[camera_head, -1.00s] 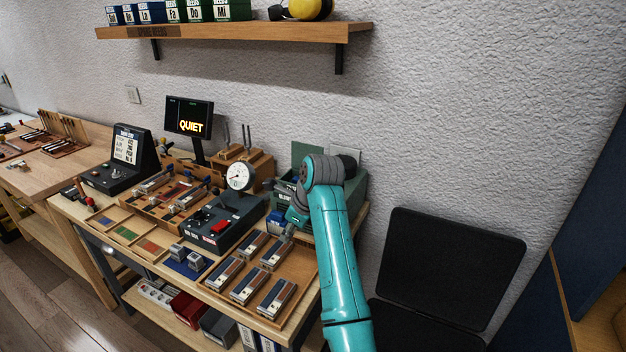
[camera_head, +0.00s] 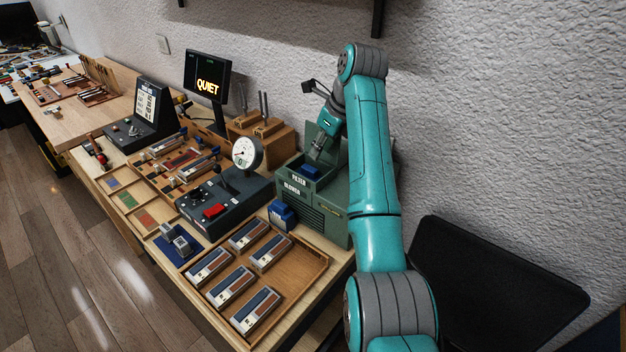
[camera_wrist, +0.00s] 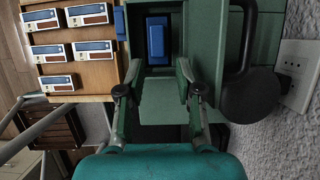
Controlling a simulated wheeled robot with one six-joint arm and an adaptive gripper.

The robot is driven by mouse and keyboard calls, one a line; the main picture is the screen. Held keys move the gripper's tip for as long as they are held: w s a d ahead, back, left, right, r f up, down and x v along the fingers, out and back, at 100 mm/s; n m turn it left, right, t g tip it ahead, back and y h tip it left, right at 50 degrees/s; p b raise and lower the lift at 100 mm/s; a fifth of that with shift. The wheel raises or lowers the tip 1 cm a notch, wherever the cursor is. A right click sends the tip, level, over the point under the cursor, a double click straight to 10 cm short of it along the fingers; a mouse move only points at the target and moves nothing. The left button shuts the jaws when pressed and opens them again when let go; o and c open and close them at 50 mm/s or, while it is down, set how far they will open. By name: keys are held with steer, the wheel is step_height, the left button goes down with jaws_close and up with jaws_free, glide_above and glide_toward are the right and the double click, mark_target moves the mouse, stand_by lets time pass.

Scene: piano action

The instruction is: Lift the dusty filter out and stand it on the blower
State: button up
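The green blower (camera_head: 335,215) stands at the right end of the bench, lettered FILTER and BLOWER. A blue filter (camera_head: 309,171) sits in the open slot in its top; it also shows in the wrist view (camera_wrist: 156,41). Dust on it is too small to tell. My gripper (camera_head: 317,153) points down just above the slot. In the wrist view its two fingers (camera_wrist: 159,76) are spread apart with nothing between them, in line with the filter. A second blue block (camera_head: 281,215) stands on the bench against the blower's front left.
A wooden tray (camera_head: 306,272) with several blue-and-brown blocks lies in front of the blower. A dark box with a red switch and a round gauge (camera_head: 246,153) stands to its left. The wall is close behind; a black chair (camera_head: 497,283) is at right.

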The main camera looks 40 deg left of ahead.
mark_target(310, 168)
steer(key=shift+x, duration=3.9)
steer(key=shift+s+a, duration=0.1)
steer(key=shift+s, duration=0.1)
steer(key=shift+c, duration=0.2)
jaws_close()
